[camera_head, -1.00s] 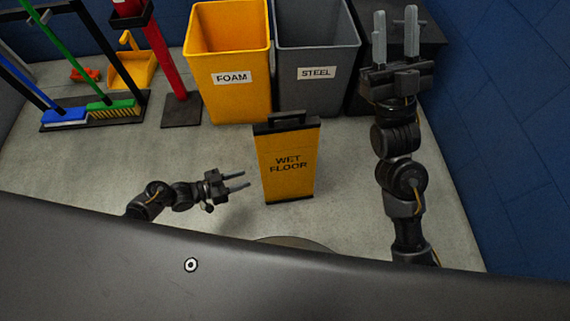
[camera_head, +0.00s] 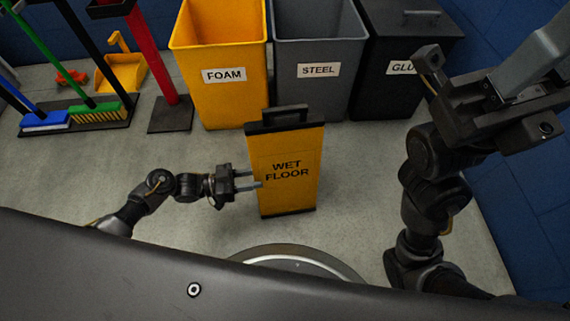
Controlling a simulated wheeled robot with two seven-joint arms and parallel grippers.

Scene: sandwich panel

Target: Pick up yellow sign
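The yellow sign (camera_head: 287,190), marked "WET FLOOR", stands upright on the floor in the middle of the head view. It has a black handle (camera_head: 284,113) on top and a black bottom edge. My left gripper (camera_head: 248,180) is at the sign's left edge, at about mid height. Its two fingers are apart, and the tip of the nearer one overlaps the sign's edge in the picture. I cannot tell whether it touches. My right gripper (camera_head: 535,65) is raised at the upper right, large in view and away from the sign. Its fingers are partly cut off by the frame.
Behind the sign stand a yellow FOAM bin (camera_head: 222,100), a grey STEEL bin (camera_head: 319,95) and a black bin (camera_head: 390,98). Brooms on a rack (camera_head: 115,118) and a red post (camera_head: 155,60) are at the left. A blue wall (camera_head: 520,200) bounds the right side.

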